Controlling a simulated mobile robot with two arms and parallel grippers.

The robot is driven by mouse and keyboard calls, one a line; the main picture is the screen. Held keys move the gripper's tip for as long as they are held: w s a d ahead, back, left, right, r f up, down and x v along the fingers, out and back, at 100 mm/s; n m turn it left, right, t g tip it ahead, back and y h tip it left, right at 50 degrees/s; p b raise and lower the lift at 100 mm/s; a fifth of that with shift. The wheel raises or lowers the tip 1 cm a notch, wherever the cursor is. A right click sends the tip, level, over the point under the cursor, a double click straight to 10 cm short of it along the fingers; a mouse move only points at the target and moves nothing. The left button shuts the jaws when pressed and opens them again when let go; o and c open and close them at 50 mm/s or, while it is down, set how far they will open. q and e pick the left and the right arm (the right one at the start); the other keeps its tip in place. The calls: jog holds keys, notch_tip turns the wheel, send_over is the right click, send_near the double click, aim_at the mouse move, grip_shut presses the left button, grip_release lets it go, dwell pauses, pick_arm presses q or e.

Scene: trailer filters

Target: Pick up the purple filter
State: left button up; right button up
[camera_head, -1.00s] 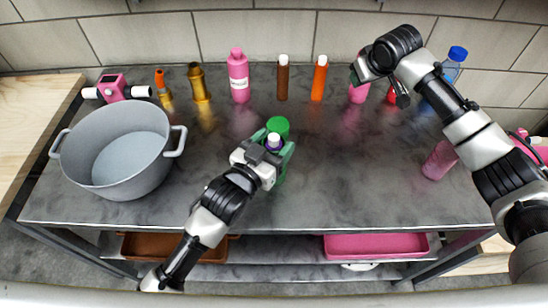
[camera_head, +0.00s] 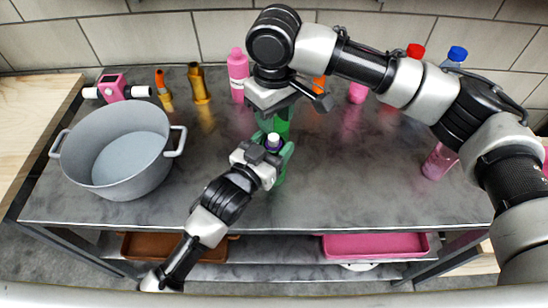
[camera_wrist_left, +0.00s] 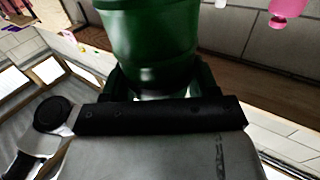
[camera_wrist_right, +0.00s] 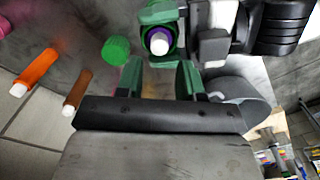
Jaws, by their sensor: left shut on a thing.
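The purple filter (camera_head: 273,141), a small purple piece with a white top, sits upright between the green fingers of my left gripper (camera_head: 274,150). It also shows in the right wrist view (camera_wrist_right: 159,42), with the left fingers on both sides of it. My left gripper is shut on it over the middle of the table. My right gripper (camera_wrist_right: 159,80) is open and empty, close to the filter and pointing toward the left gripper. In the left wrist view a green bottle (camera_wrist_left: 150,40) stands just beyond the left fingers; the filter cannot be made out there.
The green cap (camera_wrist_right: 115,50) of the bottle is beside the filter. A grey pot (camera_head: 82,150) stands at the left. Pink, orange and brown bottles line the back, partly hidden by my right arm.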

aim_at(274, 137)
notch_tip(274, 137, down, 6)
jog(key=shift+w+r, duration=0.1)
jog(key=shift+w, duration=0.05)
dwell(0.3)
grip_shut()
